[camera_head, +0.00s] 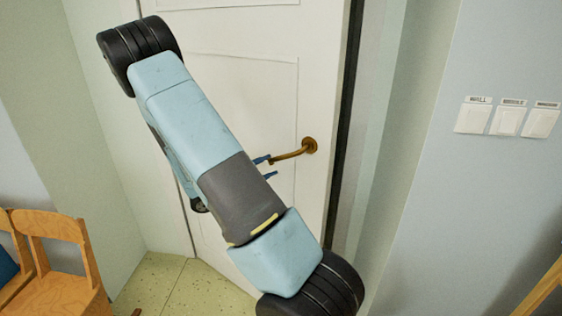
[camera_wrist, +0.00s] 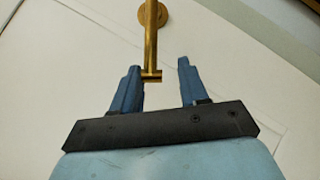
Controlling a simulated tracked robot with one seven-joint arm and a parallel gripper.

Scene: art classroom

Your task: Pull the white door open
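The white door (camera_head: 315,60) fills the middle of the head view, largely behind my arm. A dark strip runs along its right edge; I cannot tell whether this is a gap or a seal. A brass lever handle (camera_head: 292,154) sticks out leftward from a round plate near that edge. My gripper (camera_head: 267,168) is at the lever's free end. In the wrist view my gripper (camera_wrist: 158,65) is open, and the end of the handle (camera_wrist: 151,45) shows between the fingertips, nearer the left finger. Whether it touches that finger is unclear.
A wooden chair (camera_head: 62,290) stands at the lower left. Light switches (camera_head: 507,121) are on the wall at right. A wooden piece (camera_head: 545,285) juts in at the lower right. Speckled floor (camera_head: 200,290) is clear below the door.

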